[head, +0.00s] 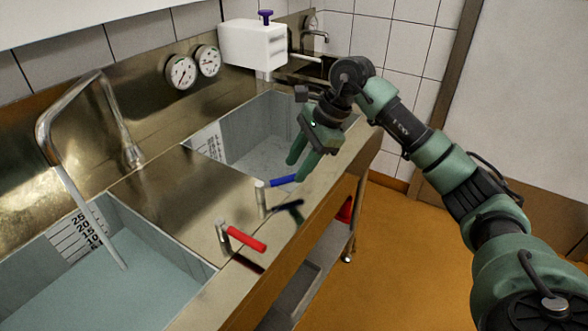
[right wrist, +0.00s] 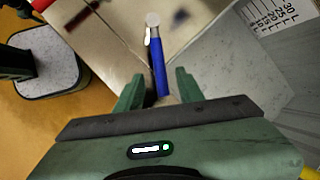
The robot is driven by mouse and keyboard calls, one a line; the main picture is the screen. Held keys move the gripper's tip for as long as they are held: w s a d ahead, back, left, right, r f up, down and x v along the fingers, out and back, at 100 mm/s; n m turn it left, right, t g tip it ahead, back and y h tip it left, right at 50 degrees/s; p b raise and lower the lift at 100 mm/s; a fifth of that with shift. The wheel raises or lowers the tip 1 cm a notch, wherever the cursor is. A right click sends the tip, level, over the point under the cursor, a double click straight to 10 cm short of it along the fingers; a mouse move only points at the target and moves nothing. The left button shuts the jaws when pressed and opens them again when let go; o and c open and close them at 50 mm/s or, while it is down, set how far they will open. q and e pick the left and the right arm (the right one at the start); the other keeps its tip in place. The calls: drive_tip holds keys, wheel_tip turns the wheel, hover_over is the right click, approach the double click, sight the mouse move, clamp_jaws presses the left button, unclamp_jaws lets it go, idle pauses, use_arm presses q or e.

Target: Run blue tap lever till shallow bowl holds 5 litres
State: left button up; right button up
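The blue tap lever (head: 284,180) stands on a short metal post at the bench's front edge, beside the far basin. My right gripper (head: 298,160) is just above it with its fingers pointing down. In the right wrist view the blue lever (right wrist: 158,68) lies between the two parted green fingers (right wrist: 160,90), with gaps on both sides. The far basin (head: 255,150) has a grey floor and a scale on its wall; its water level is unclear. The near left basin (head: 130,290) holds bluish water below its scale. I cannot tell which basin is the shallow bowl. My left gripper is out of view.
A red lever (head: 246,238) stands nearer on the same front edge. A curved metal spout (head: 75,185) hangs over the left basin. Two round gauges (head: 181,72) sit on the splashback. A white box (head: 250,45) with a purple knob stands behind the far basin.

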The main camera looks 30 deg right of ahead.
drive_tip(key=shift+x, duration=1.2)
clamp_jaws()
idle(0.6)
